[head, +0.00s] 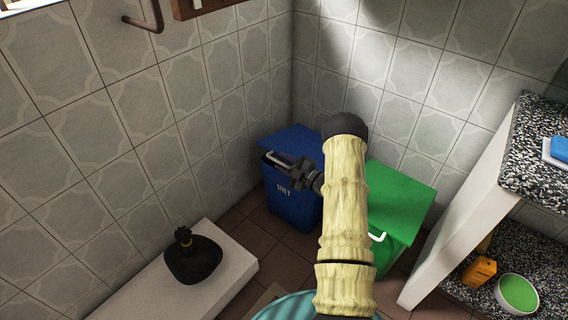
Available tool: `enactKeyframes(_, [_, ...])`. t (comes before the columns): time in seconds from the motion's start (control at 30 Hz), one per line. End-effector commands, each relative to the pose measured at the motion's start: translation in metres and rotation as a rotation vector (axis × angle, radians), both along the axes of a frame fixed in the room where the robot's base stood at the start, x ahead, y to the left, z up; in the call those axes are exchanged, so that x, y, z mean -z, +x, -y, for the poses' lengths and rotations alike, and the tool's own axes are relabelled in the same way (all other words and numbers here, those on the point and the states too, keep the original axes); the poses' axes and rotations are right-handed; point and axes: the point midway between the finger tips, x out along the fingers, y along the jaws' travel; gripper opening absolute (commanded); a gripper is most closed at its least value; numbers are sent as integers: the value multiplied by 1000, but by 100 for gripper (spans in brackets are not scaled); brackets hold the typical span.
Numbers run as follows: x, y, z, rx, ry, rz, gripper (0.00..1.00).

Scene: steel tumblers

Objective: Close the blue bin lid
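The blue bin (287,203) stands in the corner against the tiled walls, with "DRY" on its front. Its blue lid (293,138) lies over the top, roughly level; I cannot tell whether it is fully down or slightly raised. A pale handle (277,157) is at the lid's front left edge. My dark gripper (290,169) is in front of the lid's front edge, close to the handle. Whether it touches the lid or handle is unclear. The finger gap is too small to make out. My arm and gripper hide the bin's right side and part of the lid.
A green bin (400,200) with a pale handle stands right of the blue one, partly behind my arm. A black bag (193,259) sits on a white ledge (236,262) at left. A speckled counter with shelf (530,130) stands at right.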

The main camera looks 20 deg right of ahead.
Motion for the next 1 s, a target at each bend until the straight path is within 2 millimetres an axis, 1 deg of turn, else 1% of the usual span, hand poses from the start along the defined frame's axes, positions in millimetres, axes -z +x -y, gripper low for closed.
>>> enactKeyframes(0.03, [-10,1,-2,-3,-1,1,32])
enactKeyframes(0.17, [-34,2,-2,-4,-1,2,32])
enactKeyframes(0.3, [-62,2,1,1,-1,2,32])
enactKeyframes(0.43, [-82,2,3,4,-1,4,32])
enactKeyframes(0.5, [-88,3,3,5,-1,3,32])
enactKeyframes(0.6, [-93,3,4,6,0,2,32])
enactKeyframes(0.87, [-92,3,3,5,0,2,32])
enactKeyframes(1.0, [-94,4,1,7,0,-5,5])
